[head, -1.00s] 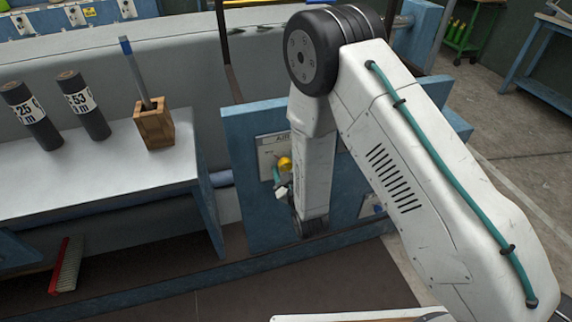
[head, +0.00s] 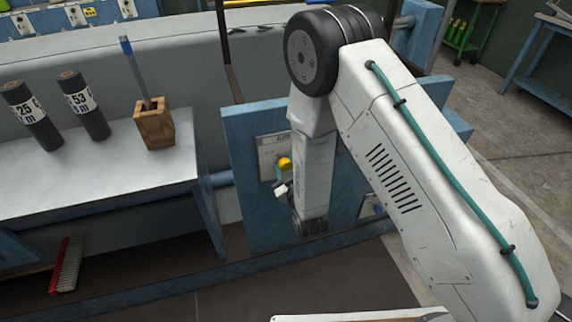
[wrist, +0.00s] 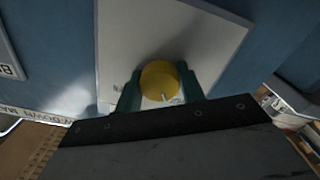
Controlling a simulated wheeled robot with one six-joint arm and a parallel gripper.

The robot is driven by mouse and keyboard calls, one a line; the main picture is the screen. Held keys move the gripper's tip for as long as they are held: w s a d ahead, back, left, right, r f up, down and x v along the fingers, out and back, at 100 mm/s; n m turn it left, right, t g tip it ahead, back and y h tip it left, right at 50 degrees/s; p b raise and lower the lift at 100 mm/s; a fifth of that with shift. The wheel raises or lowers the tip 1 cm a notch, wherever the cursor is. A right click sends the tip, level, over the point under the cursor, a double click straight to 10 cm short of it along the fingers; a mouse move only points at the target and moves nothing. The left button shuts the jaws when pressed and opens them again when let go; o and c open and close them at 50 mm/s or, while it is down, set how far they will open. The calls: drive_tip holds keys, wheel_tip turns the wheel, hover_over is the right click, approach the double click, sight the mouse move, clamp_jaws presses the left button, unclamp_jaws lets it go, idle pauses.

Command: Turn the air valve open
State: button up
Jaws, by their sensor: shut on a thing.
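The air valve has a round yellow knob (head: 284,164) on a pale plate (head: 268,148) fixed to a blue upright panel. The knob also shows in the wrist view (wrist: 159,82), with the plate behind it. My gripper (head: 279,176) is at the knob, partly hidden by my own arm in the head view. In the wrist view its green fingers (wrist: 160,95) stand on both sides of the knob and are shut on it. The plate's lettering is mostly hidden by my arm, and I cannot read the knob's position.
A pale bench (head: 100,190) at the left holds two dark cylinders (head: 82,105) and a wooden block (head: 155,128) with a blue-tipped tool. A red brush (head: 66,265) is below the bench. The floor in front of the panel is clear.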

drive_tip(key=m, duration=1.2)
drive_tip(key=shift+m, duration=0.3)
drive_tip(key=shift+r+m, duration=0.1)
drive_tip(key=shift+m, duration=1.5)
drive_tip(key=o, duration=1)
drive_tip(key=v, duration=0.7)
drive_tip(key=shift+s+d, duration=0.1)
drive_tip(key=shift+s, duration=0.3)
